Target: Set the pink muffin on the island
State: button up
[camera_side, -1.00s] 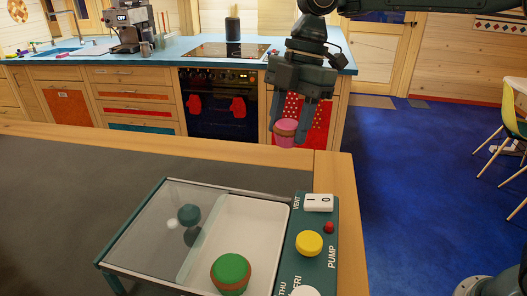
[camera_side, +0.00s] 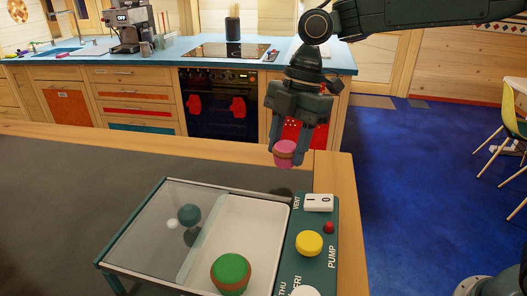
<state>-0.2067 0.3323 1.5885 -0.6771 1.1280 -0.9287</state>
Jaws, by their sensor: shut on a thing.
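The pink muffin (camera_side: 285,154) has a pink top and a brown band. My gripper (camera_side: 287,148) is shut on it and points down, holding it above the back edge of the island (camera_side: 60,210). A dark shadow lies on the island's grey top below the muffin, so it appears to be held in the air. The island has a grey top with a wooden border.
A green machine with a sliding glass lid, a white tray (camera_side: 274,207), a yellow knob (camera_side: 309,243) and a red button (camera_side: 328,227) stands at the front. A green muffin (camera_side: 230,272) sits in the tray. The grey top at left is clear.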

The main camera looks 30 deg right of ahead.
aim_at(287, 160)
jog(key=shift+f, duration=1.8)
jog(key=shift+f, duration=0.1)
jog(key=o, duration=1)
jog(key=shift+v, duration=3.8)
jog(key=shift+s, duration=0.1)
